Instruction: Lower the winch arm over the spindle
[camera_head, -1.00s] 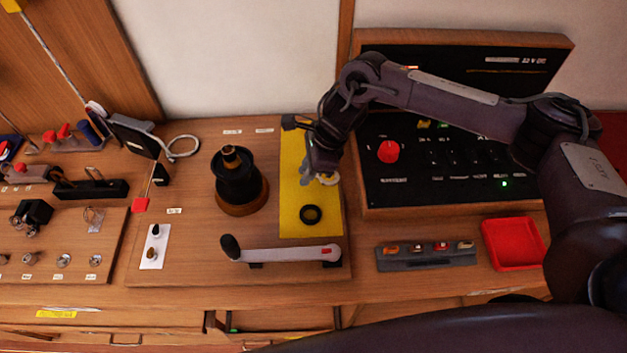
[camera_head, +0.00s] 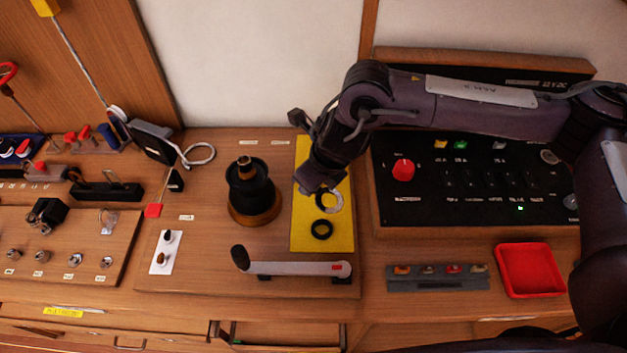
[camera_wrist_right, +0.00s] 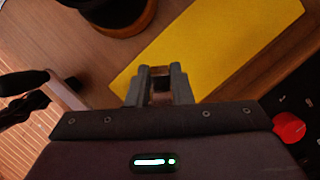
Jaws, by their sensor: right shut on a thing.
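The winch (camera_head: 252,190) is a dark drum on a wooden base, with a brass spindle (camera_head: 245,165) standing up at its top. My right gripper (camera_head: 319,188) is over the yellow mat (camera_head: 307,238), right of the winch. It is shut on a grey ring-shaped part (camera_head: 333,204), apparently the winch arm; the grip itself is mostly hidden. I cannot tell whether the part is clear of the mat. In the right wrist view the fingers (camera_wrist_right: 160,86) are close together with a small brownish thing between them. My left gripper is not in view.
A black ring (camera_head: 322,229) lies on the mat. A grey crank handle (camera_head: 295,268) with a black knob rests in front of the winch. The switch panel (camera_head: 400,218) with a red knob (camera_head: 403,169) and a red tray (camera_head: 530,270) are on the right.

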